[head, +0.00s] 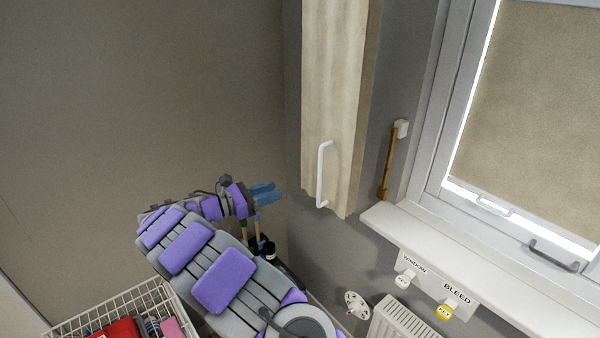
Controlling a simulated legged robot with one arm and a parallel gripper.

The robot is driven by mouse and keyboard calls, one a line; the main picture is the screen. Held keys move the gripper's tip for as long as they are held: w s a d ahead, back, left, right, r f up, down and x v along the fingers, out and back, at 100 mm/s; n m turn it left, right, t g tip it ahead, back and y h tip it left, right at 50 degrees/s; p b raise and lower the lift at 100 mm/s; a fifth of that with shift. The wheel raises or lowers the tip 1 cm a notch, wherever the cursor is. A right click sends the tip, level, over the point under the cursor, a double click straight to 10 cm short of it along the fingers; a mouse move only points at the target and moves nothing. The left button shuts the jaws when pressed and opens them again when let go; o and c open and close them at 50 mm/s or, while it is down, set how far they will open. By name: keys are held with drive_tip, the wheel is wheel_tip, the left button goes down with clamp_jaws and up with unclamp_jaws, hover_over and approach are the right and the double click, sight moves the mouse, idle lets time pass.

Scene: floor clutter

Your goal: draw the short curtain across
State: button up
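The short curtain (335,85) is a narrow beige cloth, gathered and hanging to the left of the window. A white upright bar handle (322,174) is on its lower part, and its hem ends a little above sill height. My gripper (277,190) has two blue fingers pointing right, toward the handle. They are to the left of the handle in the picture and apart from it. The fingers look parted, with nothing between them. The curtain's top is out of view.
The window has a lowered beige blind (535,110) and a white sill (480,265). Below are a radiator (402,318), labelled tags (430,283) and a round wall fitting (357,304). A wire basket (120,303) holds items at lower left.

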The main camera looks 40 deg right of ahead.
drive_tip(key=s+d, duration=0.1)
drive_tip(key=d, duration=1.5)
drive_tip(key=shift+s+d+b, duration=0.25)
drive_tip(key=shift+d+b, duration=0.1)
drive_tip(key=shift+d, duration=0.05)
drive_tip(key=shift+c, duration=0.4)
clamp_jaws()
drive_tip(key=shift+a, duration=0.1)
